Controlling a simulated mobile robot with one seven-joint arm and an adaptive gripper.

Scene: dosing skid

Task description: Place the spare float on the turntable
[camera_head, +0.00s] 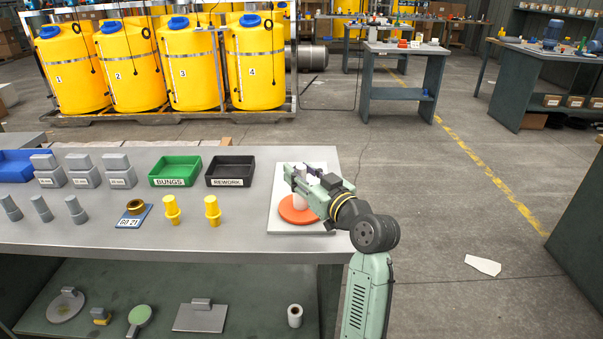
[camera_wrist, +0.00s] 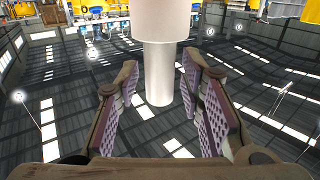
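The spare float looks like a white piece with a wide body and a narrower stem. In the head view the float (camera_head: 299,202) stands upright on the orange turntable (camera_head: 291,213), partly hidden by my gripper (camera_head: 301,174). In the wrist view the float (camera_wrist: 165,22) fills the top middle, its stem reaching down between the two ridged finger pads. My gripper (camera_wrist: 158,78) is open around the stem, with a visible gap on each side. The turntable is out of the wrist view.
The turntable rests on a pale plate (camera_head: 318,226) at the bench's right end. Left of it are a black REWORK bin (camera_head: 230,171), a green BUNGS bin (camera_head: 175,171), two yellow pieces (camera_head: 212,210) and several grey pieces. Floor right of the bench is mostly clear.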

